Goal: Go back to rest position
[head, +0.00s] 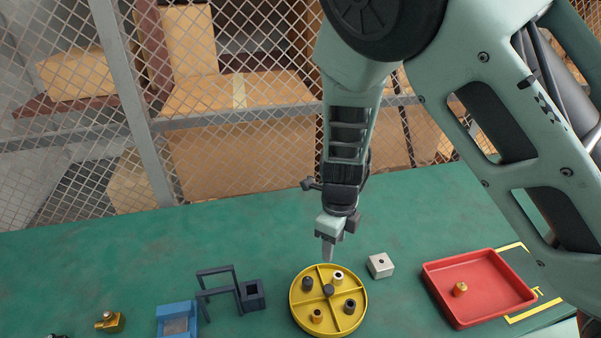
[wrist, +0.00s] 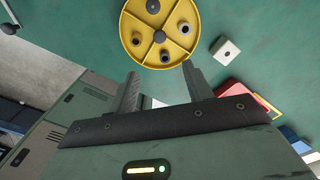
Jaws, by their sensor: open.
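My gripper (head: 329,245) hangs from my arm above the green table, just behind the round yellow tray. In the wrist view my gripper (wrist: 162,88) has its two fingers apart with nothing between them. The yellow tray (head: 297,310) is divided into compartments and holds several small dark, white-topped and brass parts. The tray also shows in the wrist view (wrist: 127,38), beyond the fingertips and apart from them.
A pale square block (head: 380,265) sits right of the tray. A red bin (head: 480,308) with a brass part (head: 460,289) stands farther right. A dark frame stand (head: 217,283), a blue fixture (head: 177,311) and a brass fitting (head: 111,321) are left. Mesh fencing (head: 250,60) stands behind.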

